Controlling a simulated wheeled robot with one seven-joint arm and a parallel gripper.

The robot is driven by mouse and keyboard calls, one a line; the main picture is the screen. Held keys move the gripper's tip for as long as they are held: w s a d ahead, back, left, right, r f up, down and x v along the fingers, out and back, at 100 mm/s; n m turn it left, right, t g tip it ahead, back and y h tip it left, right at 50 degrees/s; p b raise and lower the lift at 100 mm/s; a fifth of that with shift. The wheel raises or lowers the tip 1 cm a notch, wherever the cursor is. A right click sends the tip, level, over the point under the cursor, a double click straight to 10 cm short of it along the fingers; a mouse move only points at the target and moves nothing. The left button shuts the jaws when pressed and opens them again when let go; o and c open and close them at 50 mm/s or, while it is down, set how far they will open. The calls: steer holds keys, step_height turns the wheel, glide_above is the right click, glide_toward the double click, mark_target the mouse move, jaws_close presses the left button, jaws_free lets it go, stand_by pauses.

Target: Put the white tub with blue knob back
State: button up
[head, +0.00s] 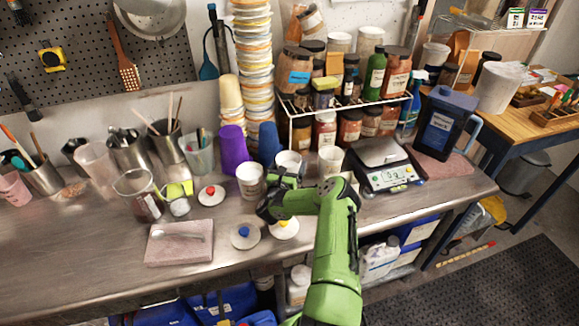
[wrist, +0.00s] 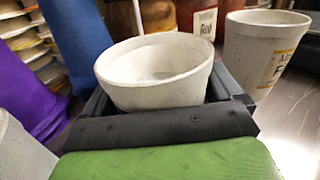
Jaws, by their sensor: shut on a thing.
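My gripper (head: 280,182) is shut on a white tub (wrist: 155,75), held upright between the jaws; the tub also shows in the head view (head: 288,162), partly hidden by my gripper. It is open-topped, with no lid on it. A round lid with a blue knob (head: 245,236) lies flat on the steel counter, in front and left of my gripper. A lid with a yellow knob (head: 284,229) lies to its right and a lid with a red knob (head: 211,195) behind it to the left. I cannot tell which tub each lid fits.
Another white tub (head: 250,180) stands close left of my gripper. A labelled tub (wrist: 262,45) stands to the right. Purple (head: 233,146) and blue (head: 269,140) cups stand behind. A jar rack (head: 345,107) is at the back; a scale (head: 384,168) is at the right.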

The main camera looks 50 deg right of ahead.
steer(key=shift+f, duration=0.1)
steer(key=o, duration=1)
steer(key=shift+c, duration=0.2)
steer(key=v, duration=1.2)
